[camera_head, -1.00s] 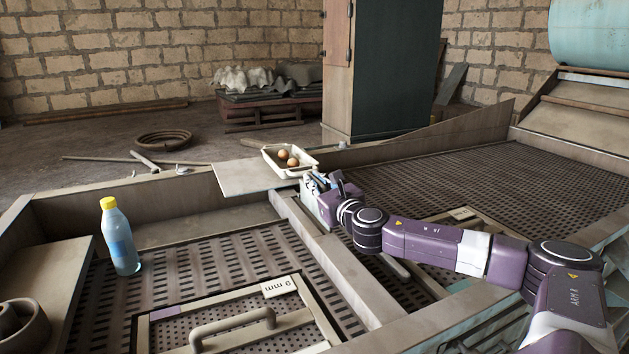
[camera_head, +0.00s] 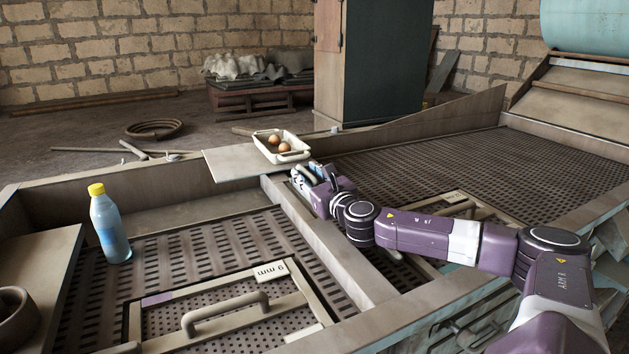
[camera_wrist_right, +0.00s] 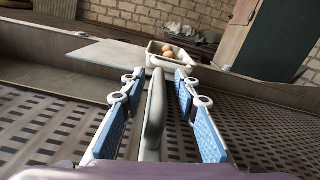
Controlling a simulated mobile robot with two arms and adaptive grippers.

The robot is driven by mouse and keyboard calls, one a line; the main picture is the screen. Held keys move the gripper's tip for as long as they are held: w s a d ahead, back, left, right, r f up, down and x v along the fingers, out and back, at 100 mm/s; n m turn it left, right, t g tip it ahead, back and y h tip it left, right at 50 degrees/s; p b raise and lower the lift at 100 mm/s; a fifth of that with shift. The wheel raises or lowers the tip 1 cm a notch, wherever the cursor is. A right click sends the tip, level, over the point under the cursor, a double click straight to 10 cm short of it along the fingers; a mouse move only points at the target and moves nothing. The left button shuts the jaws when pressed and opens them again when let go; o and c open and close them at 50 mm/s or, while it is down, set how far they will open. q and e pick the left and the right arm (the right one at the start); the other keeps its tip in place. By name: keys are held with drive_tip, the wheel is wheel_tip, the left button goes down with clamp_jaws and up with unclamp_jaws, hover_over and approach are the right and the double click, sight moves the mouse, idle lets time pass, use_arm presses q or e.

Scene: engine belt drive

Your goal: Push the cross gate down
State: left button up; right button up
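My right gripper (camera_head: 306,178) is at the far end of the beam (camera_head: 335,250) between the two perforated screens, just in front of the tray. In the right wrist view its blue-padded fingers (camera_wrist_right: 158,98) are apart, one on each side of a narrow grey upright bar (camera_wrist_right: 154,115). Gaps show between the bar and both pads. I cannot tell for sure whether this bar belongs to the cross gate; in the head view the gripper covers this spot. My left gripper is not in view.
A white tray with eggs (camera_head: 281,147) stands on a flat board (camera_head: 232,163) just beyond the gripper. A yellow-capped bottle (camera_head: 109,228) stands upright at left. A handled panel (camera_head: 165,345) marked 9 mm lies on the left screen. The right screen (camera_head: 440,170) looks clear at the back.

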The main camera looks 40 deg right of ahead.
sight(318, 182)
drive_tip(key=v, duration=1.1)
drive_tip(key=shift+s+a+r, duration=0.1)
drive_tip(key=shift+s, duration=0.2)
